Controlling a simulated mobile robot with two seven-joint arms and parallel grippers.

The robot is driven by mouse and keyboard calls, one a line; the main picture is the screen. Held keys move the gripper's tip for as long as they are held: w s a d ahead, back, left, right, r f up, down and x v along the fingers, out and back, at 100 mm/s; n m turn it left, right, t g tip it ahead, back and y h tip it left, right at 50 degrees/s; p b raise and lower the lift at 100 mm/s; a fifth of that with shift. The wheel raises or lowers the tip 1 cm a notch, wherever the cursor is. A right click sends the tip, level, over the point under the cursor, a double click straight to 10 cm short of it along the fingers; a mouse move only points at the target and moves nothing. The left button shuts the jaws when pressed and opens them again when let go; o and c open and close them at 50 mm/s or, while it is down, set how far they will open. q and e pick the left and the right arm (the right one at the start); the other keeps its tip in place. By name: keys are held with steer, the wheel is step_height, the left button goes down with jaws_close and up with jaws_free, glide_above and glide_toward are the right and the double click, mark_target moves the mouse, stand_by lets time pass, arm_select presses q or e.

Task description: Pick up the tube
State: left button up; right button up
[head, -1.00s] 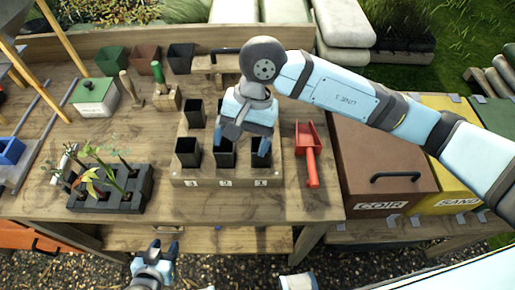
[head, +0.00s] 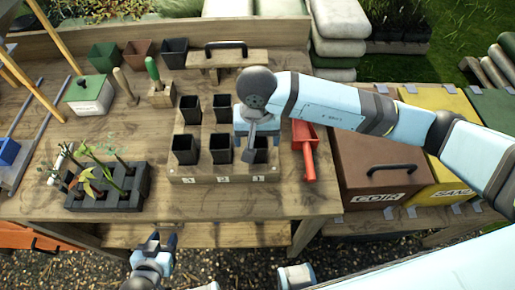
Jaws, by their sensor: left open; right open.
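Several black square tubes stand upright in a wooden rack (head: 200,180) with numbered labels on its front edge. Front-row tubes are at the left (head: 185,149), the middle (head: 221,149) and the right (head: 261,152); two more show behind (head: 190,109). My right gripper (head: 250,150) points down at the front right tube and partly covers it. It is open, seen nearly edge-on; I cannot tell whether its fingers straddle the tube's wall. My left gripper (head: 162,242) is open and empty, low in front of the bench.
A red scoop (head: 308,150) lies right of the rack. A black tray (head: 105,198) with seedlings is at the left. A coir box (head: 375,160) stands at the right. A wooden float (head: 225,59) and empty pots (head: 174,52) are behind.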

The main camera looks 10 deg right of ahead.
mark_target(258, 145)
steer(key=f, duration=0.4)
steer(key=shift+s+p, duration=0.2)
steer(key=shift+p, duration=0.2)
steer(key=c, duration=1)
